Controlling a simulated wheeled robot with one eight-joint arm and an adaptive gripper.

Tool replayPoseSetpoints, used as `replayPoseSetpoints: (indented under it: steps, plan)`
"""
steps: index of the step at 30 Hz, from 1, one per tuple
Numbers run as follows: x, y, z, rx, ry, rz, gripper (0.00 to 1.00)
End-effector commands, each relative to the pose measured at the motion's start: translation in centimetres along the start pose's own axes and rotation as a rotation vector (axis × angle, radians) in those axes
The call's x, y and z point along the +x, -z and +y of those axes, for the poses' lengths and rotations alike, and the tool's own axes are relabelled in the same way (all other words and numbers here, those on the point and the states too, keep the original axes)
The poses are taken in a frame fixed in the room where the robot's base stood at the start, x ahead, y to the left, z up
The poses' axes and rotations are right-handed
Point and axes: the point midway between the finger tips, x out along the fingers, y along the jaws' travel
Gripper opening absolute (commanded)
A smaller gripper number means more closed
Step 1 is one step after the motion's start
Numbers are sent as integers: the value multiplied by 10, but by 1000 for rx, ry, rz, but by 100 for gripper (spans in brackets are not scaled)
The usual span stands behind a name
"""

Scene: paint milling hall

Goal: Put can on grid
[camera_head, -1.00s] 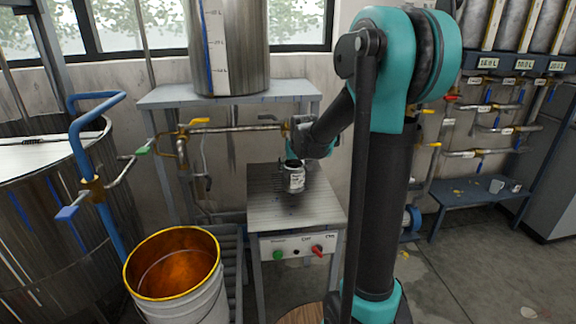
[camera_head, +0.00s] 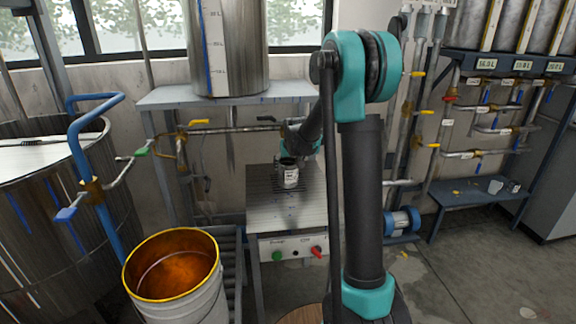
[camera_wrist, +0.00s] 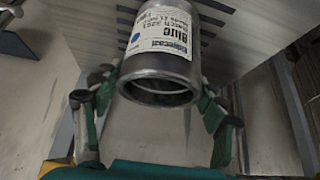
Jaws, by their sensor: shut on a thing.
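A small grey metal can (camera_head: 290,178) with a white label is in my gripper (camera_head: 287,160), above or on a metal work table (camera_head: 285,217). A dark-slotted grid (camera_head: 262,185) lies in the table top, around and behind the can. I cannot tell whether the can's base touches it. In the wrist view the can (camera_wrist: 165,55) shows its open-looking rim and a label reading "Blue". My gripper's green and grey fingers (camera_wrist: 160,88) close on it from both sides. The slatted surface (camera_wrist: 255,40) lies behind it.
A white bucket with an orange inside (camera_head: 190,290) stands at the front left of the table. A large tank (camera_head: 228,50) stands on a shelf above. Blue-handled pipework (camera_head: 85,150) is at the left. A bench with cups (camera_head: 480,190) is at the right.

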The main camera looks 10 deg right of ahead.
Motion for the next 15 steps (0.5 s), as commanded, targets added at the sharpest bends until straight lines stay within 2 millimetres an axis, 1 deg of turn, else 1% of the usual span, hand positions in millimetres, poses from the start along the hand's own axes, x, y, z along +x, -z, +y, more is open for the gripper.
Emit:
replayPoseSetpoints:
  steps: [7,8,12,15]
  plan:
    - [2,-1,0,0,0,0,41]
    - [2,-1,0,0,0,0,74]
    - [2,-1,0,0,0,0,91]
    - [1,-1,0,0,0,0,92]
